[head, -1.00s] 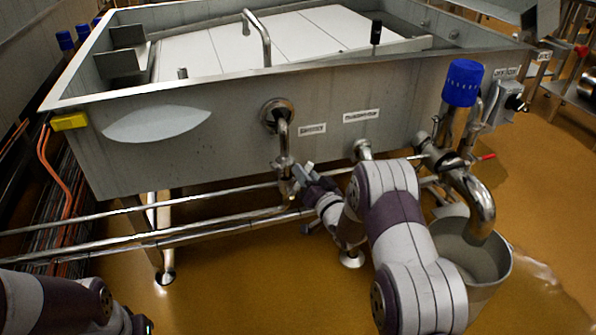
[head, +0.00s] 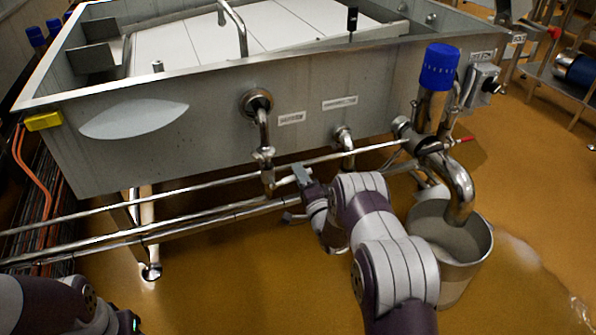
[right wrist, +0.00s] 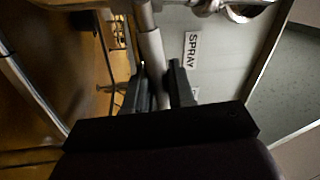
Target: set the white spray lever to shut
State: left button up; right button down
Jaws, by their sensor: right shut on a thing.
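In the right wrist view, the white spray lever (right wrist: 152,52) is a pale round bar on a steel stem, running down between the fingers of my right gripper (right wrist: 160,88). The gripper is shut on it. A SPRAY label (right wrist: 191,50) is on the tank wall beside it. In the head view my right gripper (head: 298,176) is just right of the valve (head: 264,157) on the downpipe below the tank's front wall. The lever is too small and covered to make out there. My left arm shows at the lower left, without its fingers.
The steel tank (head: 205,95) fills the upper left. Long steel rails (head: 200,190) run across below it, close to my right gripper. A blue-capped valve (head: 438,70) and a bucket (head: 470,275) stand to the right. Open floor lies in front.

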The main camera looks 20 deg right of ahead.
jog(key=shift+f+m+h, duration=0.3)
jog(key=shift+f+m, duration=0.45)
jog(key=shift+m, duration=0.45)
jog(key=c, duration=1.1)
grip_release()
jog(key=shift+s, duration=0.2)
jog(key=s+p, duration=0.1)
jog(key=s, duration=0.3)
jog(key=s+f+p, duration=0.1)
jog(key=s+p, duration=0.1)
jog(key=s, duration=0.2)
jog(key=s+f+p, duration=0.1)
jog(key=s+p, duration=0.1)
jog(key=s, duration=0.2)
jog(key=shift+d+f, duration=0.25)
